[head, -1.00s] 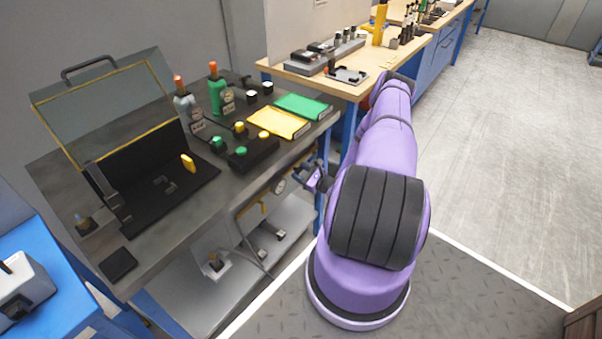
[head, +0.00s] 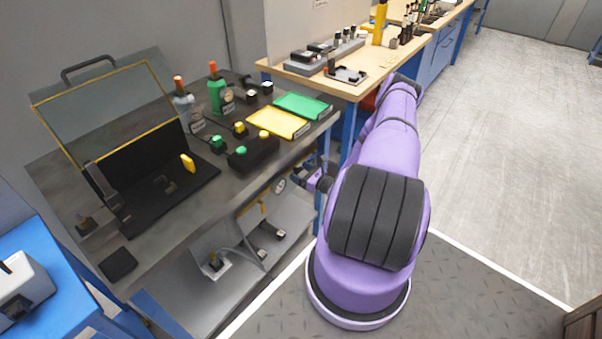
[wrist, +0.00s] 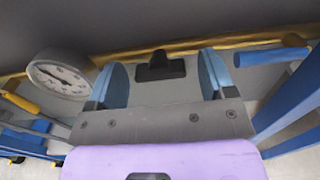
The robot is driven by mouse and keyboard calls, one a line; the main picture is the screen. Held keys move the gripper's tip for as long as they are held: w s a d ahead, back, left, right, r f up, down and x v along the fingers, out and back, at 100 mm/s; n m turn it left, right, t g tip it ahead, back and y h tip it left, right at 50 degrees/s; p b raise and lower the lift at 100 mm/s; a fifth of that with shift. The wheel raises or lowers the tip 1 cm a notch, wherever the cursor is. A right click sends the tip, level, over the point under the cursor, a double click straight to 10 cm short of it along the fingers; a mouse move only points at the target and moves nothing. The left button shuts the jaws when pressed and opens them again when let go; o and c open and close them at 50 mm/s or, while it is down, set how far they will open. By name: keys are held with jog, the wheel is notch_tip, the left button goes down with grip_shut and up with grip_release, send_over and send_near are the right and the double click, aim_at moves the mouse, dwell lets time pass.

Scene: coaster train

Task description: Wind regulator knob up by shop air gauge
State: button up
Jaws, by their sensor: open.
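A round white dial gauge (wrist: 60,75) is at the left in the wrist view; in the head view the gauge (head: 280,186) shows below the bench's front edge. A dark, blocky part (wrist: 160,67), likely the regulator knob, lies between my gripper's fingers in the wrist view, with a gap on both sides. My gripper (wrist: 161,66) is open, its two blue fingers pointing toward the yellow pipe (wrist: 190,46). Contact with the dark part does not show. In the head view my gripper (head: 316,172) is small and partly hidden, just right of the gauge.
A blue-ended bar (wrist: 270,58) is right of the fingers. A blue bench leg (head: 348,130) stands close to my arm. The workbench top (head: 160,245) is above the gauge, with a lower shelf (head: 195,300) below. Open floor (head: 500,150) is on the right.

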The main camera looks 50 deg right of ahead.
jog(key=shift+s, duration=0.1)
jog(key=s, duration=1)
jog(key=shift+s+d, duration=0.3)
jog(key=shift+d, duration=0.1)
